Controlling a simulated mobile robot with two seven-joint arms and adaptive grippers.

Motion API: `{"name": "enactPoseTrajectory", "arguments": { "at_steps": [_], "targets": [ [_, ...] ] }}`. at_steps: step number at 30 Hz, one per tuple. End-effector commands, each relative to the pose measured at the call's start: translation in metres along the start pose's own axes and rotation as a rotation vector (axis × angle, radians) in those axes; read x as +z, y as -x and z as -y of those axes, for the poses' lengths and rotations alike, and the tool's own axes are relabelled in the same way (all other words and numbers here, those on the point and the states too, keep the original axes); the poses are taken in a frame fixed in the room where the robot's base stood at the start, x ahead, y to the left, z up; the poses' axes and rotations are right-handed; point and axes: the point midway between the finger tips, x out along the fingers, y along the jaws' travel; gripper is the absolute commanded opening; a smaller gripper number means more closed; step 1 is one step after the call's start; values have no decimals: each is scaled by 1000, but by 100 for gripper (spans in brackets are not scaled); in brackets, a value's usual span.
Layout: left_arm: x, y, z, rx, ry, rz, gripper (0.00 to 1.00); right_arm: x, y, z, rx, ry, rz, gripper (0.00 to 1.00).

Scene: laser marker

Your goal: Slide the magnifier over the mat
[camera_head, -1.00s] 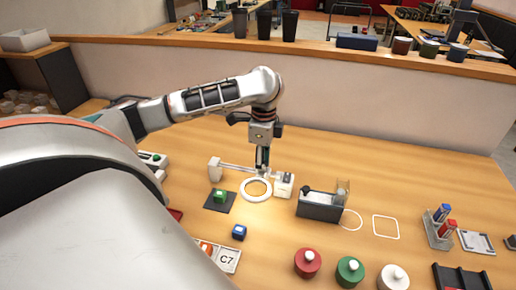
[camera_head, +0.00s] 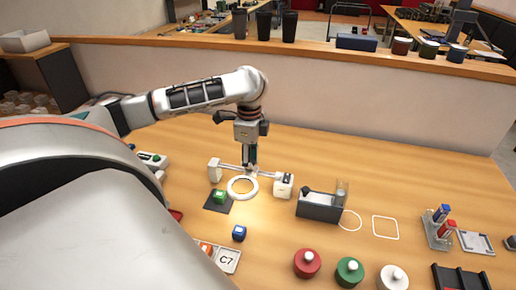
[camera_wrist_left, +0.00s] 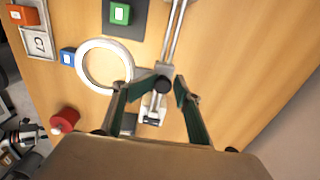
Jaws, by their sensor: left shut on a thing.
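The magnifier is a white ring (camera_head: 243,198) on a rail between two white end blocks; its ring also shows in the wrist view (camera_wrist_left: 80,68). My left gripper (camera_head: 250,168) points down at the rail and is shut on the magnifier's dark knob (camera_wrist_left: 163,84), behind the ring. The dark square mat (camera_head: 211,207) lies to the left of the ring in the head view, with a green block (camera_head: 220,196) on it. The ring is beside the mat, close to its right edge, and not over the block. My right gripper is not in view.
The right end block (camera_head: 284,185) and a dark box with a clear tube (camera_head: 319,207) stand right of the magnifier. A blue block (camera_head: 239,233) and a C7 tray (camera_head: 228,261) lie in front. Red, green and white round pieces stand at the front right.

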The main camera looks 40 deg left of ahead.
Motion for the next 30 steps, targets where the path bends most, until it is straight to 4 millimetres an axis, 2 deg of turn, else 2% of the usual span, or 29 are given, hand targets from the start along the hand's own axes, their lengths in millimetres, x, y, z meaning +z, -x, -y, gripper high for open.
{"name": "enactPoseTrajectory", "arguments": {
  "at_steps": [1,30],
  "targets": [
    [8,-2,3,-6,7,12,20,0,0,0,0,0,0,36],
    [59,-2,2,-6,6,10,20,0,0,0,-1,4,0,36]
  ]
}}
